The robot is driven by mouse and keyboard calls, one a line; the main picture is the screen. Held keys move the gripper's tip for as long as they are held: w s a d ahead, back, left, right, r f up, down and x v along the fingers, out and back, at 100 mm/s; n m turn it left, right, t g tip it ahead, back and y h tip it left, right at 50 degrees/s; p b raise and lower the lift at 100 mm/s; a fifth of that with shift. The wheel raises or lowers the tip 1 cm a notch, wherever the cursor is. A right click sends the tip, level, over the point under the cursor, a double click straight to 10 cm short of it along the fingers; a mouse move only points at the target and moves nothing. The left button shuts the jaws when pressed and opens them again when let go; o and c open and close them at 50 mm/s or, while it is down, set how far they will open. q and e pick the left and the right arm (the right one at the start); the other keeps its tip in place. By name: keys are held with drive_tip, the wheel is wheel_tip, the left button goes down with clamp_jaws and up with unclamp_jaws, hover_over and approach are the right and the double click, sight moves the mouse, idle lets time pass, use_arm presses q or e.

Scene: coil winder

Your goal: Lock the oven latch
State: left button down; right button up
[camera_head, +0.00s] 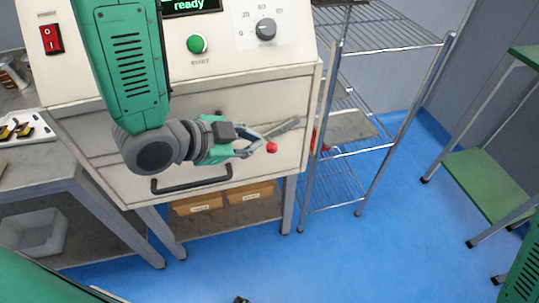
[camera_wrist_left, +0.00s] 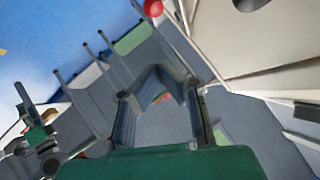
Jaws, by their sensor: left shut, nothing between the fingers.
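The oven (camera_head: 90,135) is a cream cabinet with a black bar handle (camera_head: 190,185) on its front door. A grey latch bar (camera_head: 286,127) lies tilted near the front's right edge, with a red ball knob (camera_head: 272,147) by its lower left end. The knob also shows at the top of the left wrist view (camera_wrist_left: 152,8). My left gripper (camera_head: 254,146) is shut and empty, its fingertips just left of the knob. I cannot tell whether they touch it. In the left wrist view the fingertips (camera_wrist_left: 158,70) lie below the knob.
A wire shelf rack (camera_head: 375,140) stands close on the oven's right. Cardboard boxes (camera_head: 222,200) sit under the oven. A grey bench (camera_head: 50,165) adjoins on the left, with a white bin (camera_head: 35,232) below. The blue floor (camera_head: 340,250) in front is mostly clear.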

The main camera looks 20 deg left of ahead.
sight(268, 145)
use_arm(q)
drive_tip(key=w+f+b, duration=0.1)
drive_tip(key=f+b, duration=0.1)
drive_tip(key=w+d+f+b, duration=0.1)
drive_tip(key=w+f+b, duration=0.3)
drive_tip(key=shift+w+d+b, duration=0.1)
drive_tip(key=shift+d+b, duration=0.25)
drive_tip(key=shift+w+a+f, duration=0.1)
drive_tip(key=shift+a+f, duration=0.1)
drive_tip(key=shift+f, duration=0.1)
drive_tip(key=shift+w, duration=0.1)
